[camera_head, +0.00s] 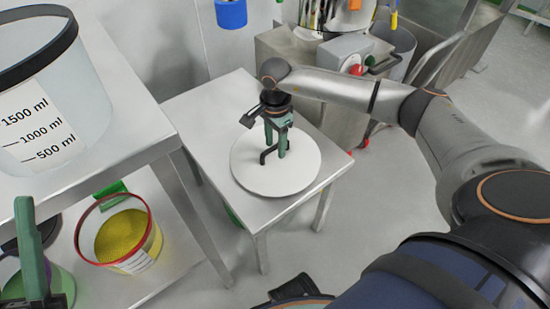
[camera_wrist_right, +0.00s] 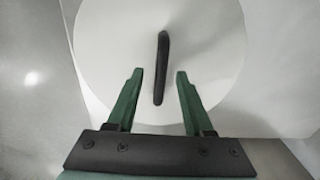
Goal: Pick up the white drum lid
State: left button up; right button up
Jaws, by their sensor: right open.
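The white drum lid (camera_head: 300,165) lies flat on a small steel table (camera_head: 215,112), its black handle (camera_head: 266,155) standing up from its middle. My right gripper (camera_head: 276,148) is above the lid with its green fingers pointing down at the handle. In the right wrist view, the lid (camera_wrist_right: 215,45) fills the upper middle and the handle (camera_wrist_right: 161,68) rises between the two open fingers of my right gripper (camera_wrist_right: 160,72). There is a gap on both sides of the handle. Part of my left gripper (camera_head: 30,255) shows at the left edge; how its jaws stand is unclear.
A shelf unit (camera_head: 135,130) on the left holds a large clear graduated container (camera_head: 70,100). On its lower shelf is a red-rimmed tub of yellow powder (camera_head: 128,235). A steel cabinet (camera_head: 300,70) stands behind the table. Open floor (camera_head: 345,220) lies right of the table.

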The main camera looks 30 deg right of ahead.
jog(key=shift+f, duration=0.85)
jog(key=shift+r, duration=0.1)
grip_shut()
